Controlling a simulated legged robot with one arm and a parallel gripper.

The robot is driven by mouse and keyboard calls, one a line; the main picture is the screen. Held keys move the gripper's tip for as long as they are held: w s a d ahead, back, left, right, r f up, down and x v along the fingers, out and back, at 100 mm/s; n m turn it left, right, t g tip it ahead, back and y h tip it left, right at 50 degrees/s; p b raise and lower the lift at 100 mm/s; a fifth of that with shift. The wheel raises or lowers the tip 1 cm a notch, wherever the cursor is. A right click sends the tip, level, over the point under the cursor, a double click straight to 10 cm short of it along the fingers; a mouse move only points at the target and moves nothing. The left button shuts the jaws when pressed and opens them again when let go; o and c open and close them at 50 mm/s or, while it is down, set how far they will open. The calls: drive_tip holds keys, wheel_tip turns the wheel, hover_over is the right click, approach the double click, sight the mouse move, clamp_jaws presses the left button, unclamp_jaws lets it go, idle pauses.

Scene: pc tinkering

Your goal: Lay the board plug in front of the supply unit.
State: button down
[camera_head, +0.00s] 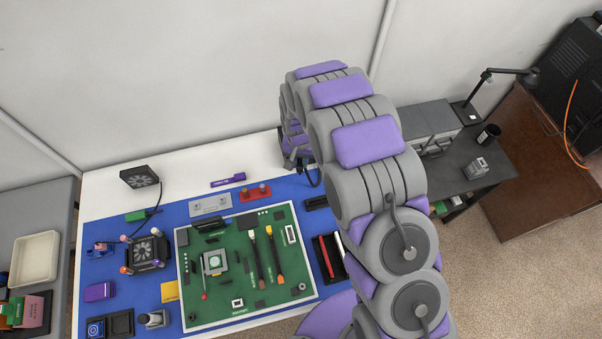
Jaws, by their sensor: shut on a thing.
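My gripper (299,163) is at the back edge of the blue mat, mostly hidden behind my own arm, with its tip pointing down. It is shut on what looks like the board plug, a small dark piece with a black cable (312,180) looping beside it; the plug itself is too small and covered to make out. A grey box (428,118), which may be the supply unit, stands to the right on a dark side table, partly hidden by my arm.
A green circuit board (225,290) with brushes on it fills the middle of the blue mat (165,217). A grey block (210,205), a red piece (255,193) and a purple marker (228,180) lie behind it. Fans stand at left. The white table's back strip is mostly clear.

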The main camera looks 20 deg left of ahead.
drive_tip(key=shift+s+d+f, duration=0.2)
drive_tip(key=shift+f, duration=0.05)
drive_tip(key=shift+d+f, duration=0.2)
drive_tip(key=shift+f, duration=0.45)
drive_tip(key=shift+d+f, duration=0.15)
drive_tip(key=shift+f, duration=0.45)
drive_tip(key=f, duration=0.2)
drive_tip(key=a+f, duration=0.1)
drive_tip(key=f, duration=0.1)
drive_tip(key=a+f+b, duration=0.1)
drive_tip(key=f, duration=0.2)
drive_tip(key=shift+d, duration=0.8)
drive_tip(key=c, duration=1.3)
unclamp_jaws()
drive_tip(key=shift+o, duration=1.4)
drive_tip(key=shift+a, duration=0.4)
drive_tip(key=shift+o, duration=0.6)
drive_tip(key=shift+a+f, duration=0.2)
drive_tip(key=shift+a, duration=0.2)
drive_tip(key=shift+d+r, duration=0.3)
drive_tip(key=shift+d, duration=0.05)
drive_tip(key=shift+d+r, duration=0.2)
drive_tip(key=shift+r, duration=0.45)
drive_tip(key=r, duration=0.3)
drive_tip(key=r+p, duration=0.1)
drive_tip(key=r, duration=0.6)
drive_tip(key=shift+a, duration=0.4)
drive_tip(key=shift+d+r, duration=0.2)
drive_tip(key=shift+r, duration=0.05)
